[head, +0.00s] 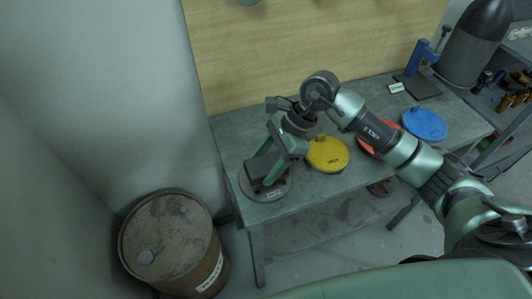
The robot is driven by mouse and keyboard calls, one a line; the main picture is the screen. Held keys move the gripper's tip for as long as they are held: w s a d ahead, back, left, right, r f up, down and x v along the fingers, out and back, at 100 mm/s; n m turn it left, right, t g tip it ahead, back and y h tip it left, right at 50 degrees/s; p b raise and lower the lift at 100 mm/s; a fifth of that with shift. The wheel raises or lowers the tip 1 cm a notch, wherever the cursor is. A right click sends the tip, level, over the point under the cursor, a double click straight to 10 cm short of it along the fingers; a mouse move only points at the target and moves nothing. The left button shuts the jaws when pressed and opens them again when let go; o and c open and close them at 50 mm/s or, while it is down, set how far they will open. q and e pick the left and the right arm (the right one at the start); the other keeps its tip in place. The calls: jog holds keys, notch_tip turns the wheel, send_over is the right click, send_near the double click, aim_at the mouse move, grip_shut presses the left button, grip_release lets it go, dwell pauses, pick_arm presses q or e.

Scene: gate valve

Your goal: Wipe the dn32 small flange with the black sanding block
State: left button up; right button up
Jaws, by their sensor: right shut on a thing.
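My right gripper (272,170) reaches in from the right, pointing down at the near left corner of the workbench. It is shut on the black sanding block (262,167), which is held between its green fingers. Directly below is a grey round flange (283,190) with a reddish-brown centre, lying flat on the bench. The block and fingers hide part of the flange. I cannot tell whether the block touches it, and no dn32 marking is readable on it. My left gripper is not in view.
On the grey workbench (232,140) lie a yellow disc (327,155), a red disc (366,143) partly behind my arm, and a blue disc (425,124). A blue stand (417,62) is at the back right. A rusty barrel (170,240) stands at the lower left.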

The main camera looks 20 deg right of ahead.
jog(key=shift+w+r+p, duration=0.2)
jog(key=shift+r+p, duration=0.05)
jog(key=shift+r, duration=0.3)
jog(key=shift+w+r+p, duration=0.15)
jog(key=shift+r+p, duration=0.05)
jog(key=shift+r, duration=0.35)
jog(key=shift+s+r+p, duration=0.2)
jog(key=shift+r+p, duration=0.2)
jog(key=shift+r, duration=1.25)
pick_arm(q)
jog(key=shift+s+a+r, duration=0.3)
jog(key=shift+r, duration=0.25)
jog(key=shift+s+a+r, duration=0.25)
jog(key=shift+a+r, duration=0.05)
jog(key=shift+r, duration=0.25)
pick_arm(e)
jog(key=shift+a, duration=0.1)
